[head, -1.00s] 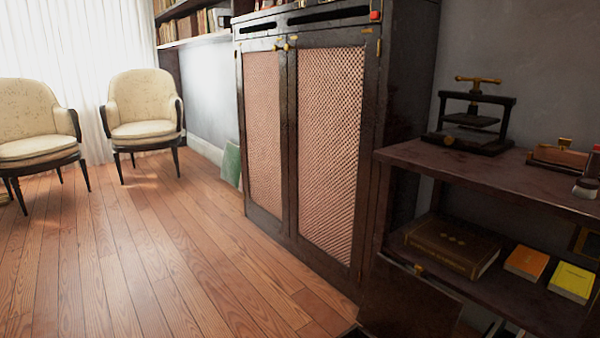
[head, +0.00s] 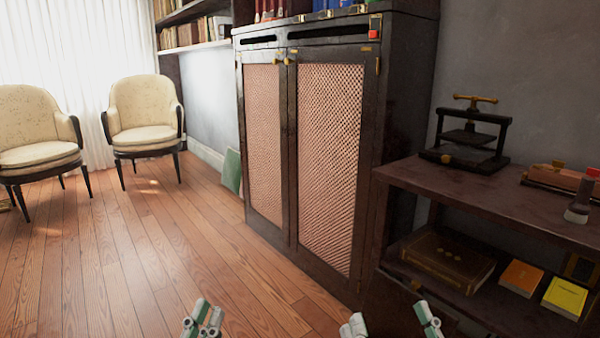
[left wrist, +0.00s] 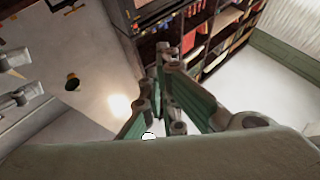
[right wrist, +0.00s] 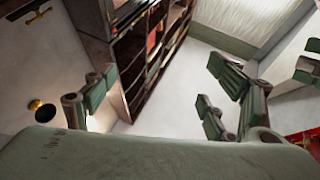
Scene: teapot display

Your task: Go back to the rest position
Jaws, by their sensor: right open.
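My left gripper (head: 203,318) shows at the bottom edge of the head view, its fingers drawn together with nothing visible between them. In the left wrist view its fingertips (left wrist: 166,75) meet near the middle. My right gripper (head: 391,318) is further right at the bottom edge, its two fingers well apart and empty. In the right wrist view its fingers (right wrist: 160,95) are spread with bare space between them. Both grippers are in front of the tall dark cabinet (head: 375,190), apart from it. Most of both arms is out of the head view.
A low shelf unit (head: 455,195) stands close on the right, with a small press (head: 468,135) on top and books (head: 447,258) below. Two cream armchairs (head: 143,108) (head: 32,125) stand far left. The wooden floor (head: 120,260) between is clear.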

